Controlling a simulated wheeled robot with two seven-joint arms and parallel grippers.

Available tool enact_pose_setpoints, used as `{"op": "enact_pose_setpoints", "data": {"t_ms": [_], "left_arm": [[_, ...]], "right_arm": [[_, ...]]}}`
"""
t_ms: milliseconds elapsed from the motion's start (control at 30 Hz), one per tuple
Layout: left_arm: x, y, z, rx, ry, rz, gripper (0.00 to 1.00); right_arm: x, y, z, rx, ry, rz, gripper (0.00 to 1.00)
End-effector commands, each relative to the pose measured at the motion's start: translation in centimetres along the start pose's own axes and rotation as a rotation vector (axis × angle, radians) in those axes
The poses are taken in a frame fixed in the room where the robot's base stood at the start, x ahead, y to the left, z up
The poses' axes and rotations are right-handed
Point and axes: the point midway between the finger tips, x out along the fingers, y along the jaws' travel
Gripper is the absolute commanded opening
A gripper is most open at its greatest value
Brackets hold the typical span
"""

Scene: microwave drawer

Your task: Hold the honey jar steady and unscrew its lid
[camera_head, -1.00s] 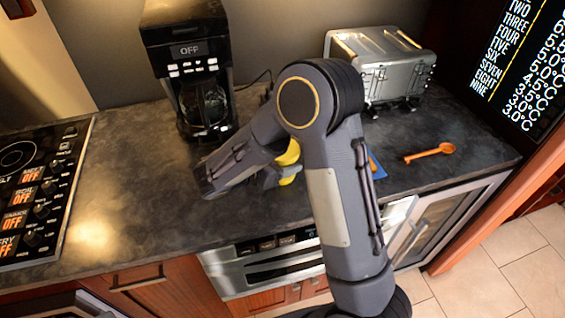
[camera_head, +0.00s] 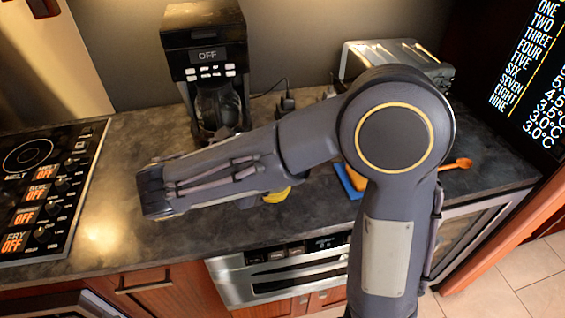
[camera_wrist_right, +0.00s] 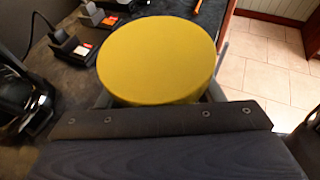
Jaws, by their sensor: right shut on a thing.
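The round yellow top (camera_wrist_right: 157,58) of the honey jar fills the middle of the right wrist view. My right gripper (camera_wrist_right: 160,92) is shut on it, with a grey finger at each side. In the head view a small yellow part of the jar (camera_head: 276,195) shows below my right forearm, over the counter. The forearm hides the rest of it and most of the gripper. I cannot tell where lid and jar meet, or whether they are apart. My left gripper is not in view.
A black coffee maker (camera_head: 207,70) stands behind the forearm, and a silver toaster oven (camera_head: 400,58) at the back right. A blue item (camera_head: 348,182) and an orange spoon (camera_head: 457,164) lie right. The cooktop (camera_head: 45,185) is left. Counter front left is clear.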

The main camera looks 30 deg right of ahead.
Motion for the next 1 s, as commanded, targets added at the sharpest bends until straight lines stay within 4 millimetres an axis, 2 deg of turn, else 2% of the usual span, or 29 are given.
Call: {"op": "enact_pose_setpoints", "data": {"t_ms": [133, 400, 433, 733, 1000], "left_arm": [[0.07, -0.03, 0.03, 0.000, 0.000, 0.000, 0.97], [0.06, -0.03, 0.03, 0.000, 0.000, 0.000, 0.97], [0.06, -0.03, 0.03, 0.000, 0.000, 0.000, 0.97], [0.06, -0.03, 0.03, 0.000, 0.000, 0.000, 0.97], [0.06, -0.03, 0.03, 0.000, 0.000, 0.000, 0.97]], "right_arm": [[-0.86, -0.44, 0.10, 0.001, -0.001, 0.001, 0.32], [-0.98, -0.51, 0.13, 0.001, -0.001, 0.000, 0.32], [-0.98, -0.50, 0.13, 0.001, -0.001, 0.000, 0.58], [-0.95, -0.49, 0.12, 0.001, -0.001, 0.000, 0.19], [-0.95, -0.49, 0.12, 0.001, -0.001, 0.000, 0.19]]}}
